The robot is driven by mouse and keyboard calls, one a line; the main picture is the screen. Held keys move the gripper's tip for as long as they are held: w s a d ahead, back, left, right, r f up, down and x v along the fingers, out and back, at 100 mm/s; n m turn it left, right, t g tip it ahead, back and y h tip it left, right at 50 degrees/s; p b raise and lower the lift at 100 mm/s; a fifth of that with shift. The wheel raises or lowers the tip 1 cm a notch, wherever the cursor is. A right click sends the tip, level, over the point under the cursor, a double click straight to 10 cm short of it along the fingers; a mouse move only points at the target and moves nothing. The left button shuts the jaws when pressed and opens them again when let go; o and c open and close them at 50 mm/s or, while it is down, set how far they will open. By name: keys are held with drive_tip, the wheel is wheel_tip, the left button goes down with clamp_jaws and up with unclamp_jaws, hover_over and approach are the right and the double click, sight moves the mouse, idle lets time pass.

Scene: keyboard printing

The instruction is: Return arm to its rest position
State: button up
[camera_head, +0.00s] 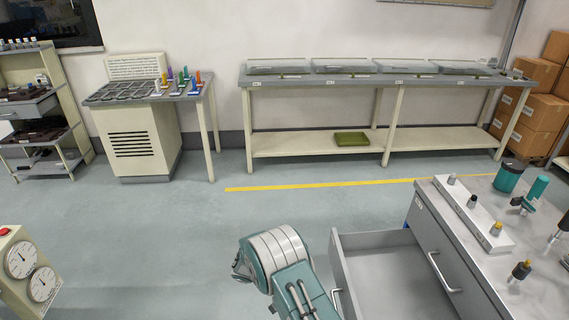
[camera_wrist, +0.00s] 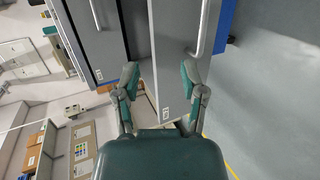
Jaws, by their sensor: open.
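My arm (camera_head: 278,262), teal and light grey, rises from the bottom middle of the head view, close to the left side of an open grey drawer (camera_head: 385,280). My gripper (camera_wrist: 160,78) shows in the wrist view with its two teal-tipped fingers spread apart and nothing between them. Beyond the fingers are grey drawer fronts with handles (camera_wrist: 201,30). I cannot tell whether a finger touches them. The fingertips cannot be made out in the head view.
A gauge box (camera_head: 25,270) stands at lower left. A long bench (camera_head: 310,142) and cartons (camera_head: 530,110) line the back. The middle floor is clear.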

drive_tip(key=s+d+r+y, duration=0.2)
drive_tip(key=r+y, duration=0.1)
drive_tip(key=r, duration=0.6)
drive_tip(key=s+d+r+y, duration=0.2)
drive_tip(key=r, duration=0.6)
drive_tip(key=s+d+r+y, duration=0.2)
drive_tip(key=r+y, duration=0.1)
drive_tip(key=r, duration=0.6)
drive_tip(key=s+d+r+t+y, duration=0.1)
drive_tip(key=s+r+t+y, duration=0.1)
drive_tip(key=s+r, duration=0.3)
drive_tip(key=s+d+r+t+y, duration=0.2)
drive_tip(key=s+r, duration=0.4)
drive_tip(key=s, duration=0.8)
drive_tip(key=t+y, duration=0.1)
drive_tip(key=t, duration=0.1)
drive_tip(key=shift+s+r+t, duration=0.2)
drive_tip(key=shift+s+t, duration=0.1)
drive_tip(key=shift+d, duration=0.2)
